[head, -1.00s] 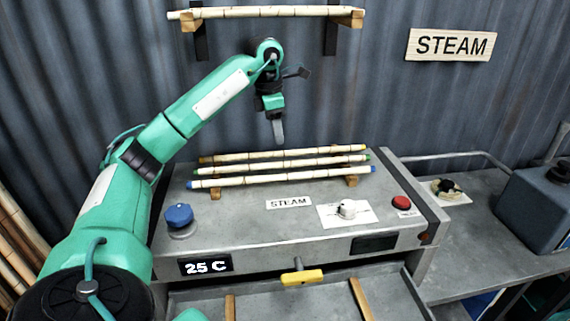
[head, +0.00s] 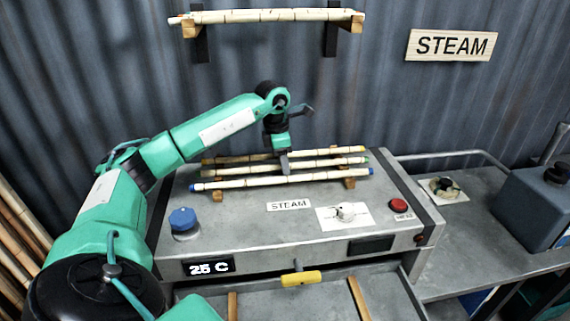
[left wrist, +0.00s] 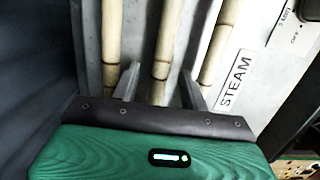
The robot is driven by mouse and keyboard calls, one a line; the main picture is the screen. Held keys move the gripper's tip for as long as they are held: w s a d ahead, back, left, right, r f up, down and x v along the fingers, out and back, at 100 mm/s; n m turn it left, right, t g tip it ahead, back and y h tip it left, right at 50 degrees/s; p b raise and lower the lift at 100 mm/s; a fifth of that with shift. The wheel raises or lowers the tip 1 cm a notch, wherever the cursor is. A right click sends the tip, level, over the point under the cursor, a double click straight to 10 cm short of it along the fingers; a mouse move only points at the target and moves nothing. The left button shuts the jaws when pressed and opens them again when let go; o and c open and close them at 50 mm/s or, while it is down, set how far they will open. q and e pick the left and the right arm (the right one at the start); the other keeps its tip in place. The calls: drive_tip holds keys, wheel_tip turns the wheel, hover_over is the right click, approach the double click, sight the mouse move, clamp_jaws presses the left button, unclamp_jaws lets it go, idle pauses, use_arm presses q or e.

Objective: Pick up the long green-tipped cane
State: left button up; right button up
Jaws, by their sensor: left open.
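Three canes lie side by side on wooden rests on top of the steam box. The green-tipped cane (head: 325,163) is the middle one. The yellow-tipped cane (head: 330,151) lies behind it and the blue-tipped cane (head: 235,183) in front. My left gripper (head: 285,168) points down at the middle of the canes, open. In the left wrist view its two fingers (left wrist: 157,90) stand either side of the middle cane (left wrist: 162,45), with the other canes outside them. I cannot tell whether the fingers touch it. My right gripper is not in view.
An open tray with a yellow handle (head: 301,278) is below. A wall shelf holds another cane (head: 265,15).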

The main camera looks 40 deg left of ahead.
use_arm(q)
clamp_jaws()
drive_tip(key=shift+r, duration=0.1)
